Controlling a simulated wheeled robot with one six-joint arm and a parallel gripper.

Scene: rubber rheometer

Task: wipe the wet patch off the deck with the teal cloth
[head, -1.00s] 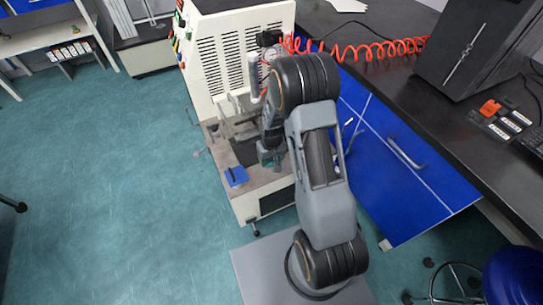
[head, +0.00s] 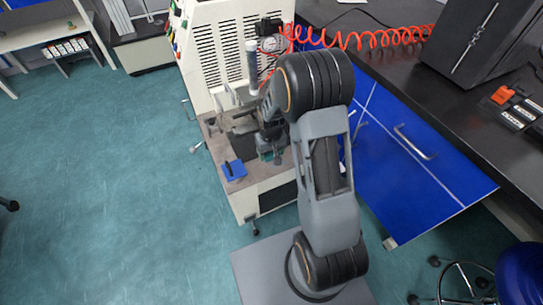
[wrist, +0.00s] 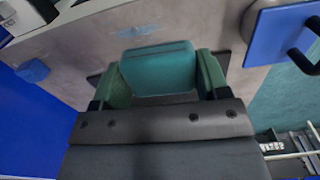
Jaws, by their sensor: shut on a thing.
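The teal cloth (wrist: 158,68) is held between the two green fingers of my gripper (wrist: 160,78) in the wrist view. It looks like a flat, folded pad. The deck (wrist: 205,25) of the machine lies just beyond it; whether the cloth touches the deck I cannot tell. A faint bluish smear, which looks like the wet patch (wrist: 140,29), shows on the deck just ahead of the cloth. In the head view my gripper (head: 268,150) is low over the deck (head: 207,160), partly hidden by my arm. I cannot make out the wet patch there.
A blue block with a black handle (head: 233,170) sits at the deck's front left corner; it shows at the right in the wrist view (wrist: 275,38). The cream machine cabinet (head: 225,60) rises behind the deck. A coiled red hose (head: 370,38) runs to the bench at right.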

